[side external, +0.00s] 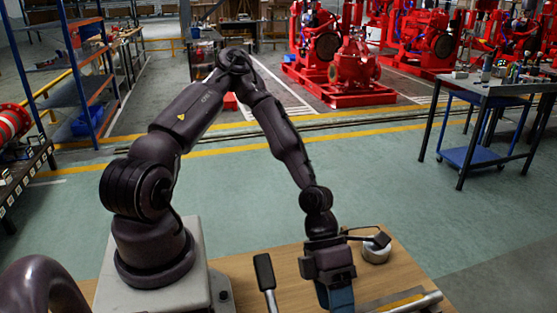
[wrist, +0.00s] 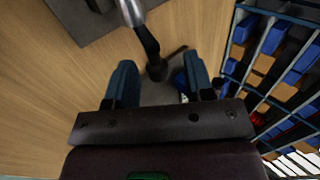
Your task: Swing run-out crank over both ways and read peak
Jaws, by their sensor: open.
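My gripper (side external: 337,298) points down over the wooden bench, its blue fingers partly cut off by the bottom of the side view. In the wrist view my gripper (wrist: 158,62) is open, fingers spread. A black arm (wrist: 150,42) on a silver cylindrical end (wrist: 131,11), perhaps the run-out crank, reaches toward the gap between the fingers. Its dark knob (wrist: 157,70) shows between them; I cannot tell whether they touch it. In the side view a round silver piece with a dark top (side external: 376,250) stands right of my gripper. No gauge reading is legible.
A black-handled tool (side external: 265,271) is left of my gripper. A metal bar (side external: 415,302) lies at the bench's front right. The wrist view shows a grey plate (wrist: 88,22) and a rack with blue bins (wrist: 272,40). Bare wood (wrist: 40,90) is at left.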

